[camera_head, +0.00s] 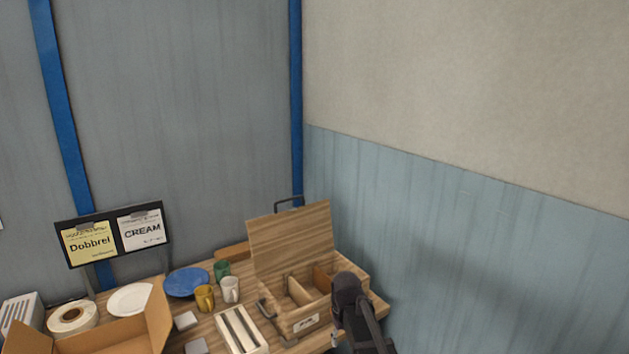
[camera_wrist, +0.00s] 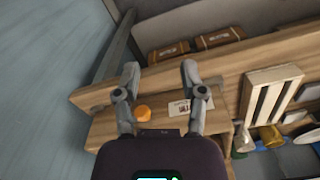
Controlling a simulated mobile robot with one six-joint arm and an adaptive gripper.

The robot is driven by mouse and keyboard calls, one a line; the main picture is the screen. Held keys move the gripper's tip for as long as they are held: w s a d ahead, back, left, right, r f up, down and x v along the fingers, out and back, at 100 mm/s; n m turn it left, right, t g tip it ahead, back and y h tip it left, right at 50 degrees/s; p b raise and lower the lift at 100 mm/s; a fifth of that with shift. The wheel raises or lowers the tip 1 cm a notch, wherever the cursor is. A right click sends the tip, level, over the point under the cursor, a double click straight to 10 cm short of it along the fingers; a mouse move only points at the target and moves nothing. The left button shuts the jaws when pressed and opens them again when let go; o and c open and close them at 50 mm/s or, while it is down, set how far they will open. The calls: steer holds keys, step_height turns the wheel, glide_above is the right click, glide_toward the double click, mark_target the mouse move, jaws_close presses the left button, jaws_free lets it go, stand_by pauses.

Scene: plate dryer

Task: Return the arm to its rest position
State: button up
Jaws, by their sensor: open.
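My gripper (camera_wrist: 161,72) is open and empty in the wrist view, its two grey fingers apart above a wooden surface. The fingers are not clear there.
A slatted white rack (camera_head: 240,330) lies left of the box and shows in the wrist view (camera_wrist: 268,95). Yellow (camera_head: 205,298), white (camera_head: 230,289) and green (camera_head: 221,269) mugs, a blue plate (camera_head: 186,282), a white plate (camera_head: 129,299) and a cardboard box (camera_head: 105,337) crowd the table. A wall (camera_head: 450,240) rises at right.

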steer(key=s+d+f+m+b, duration=0.3)
steer(key=s+d, duration=0.6)
steer(key=s, duration=0.5)
step_height(320, 180, down, 2)
steer(key=shift+f+b, duration=0.1)
steer(key=shift+b, duration=0.4)
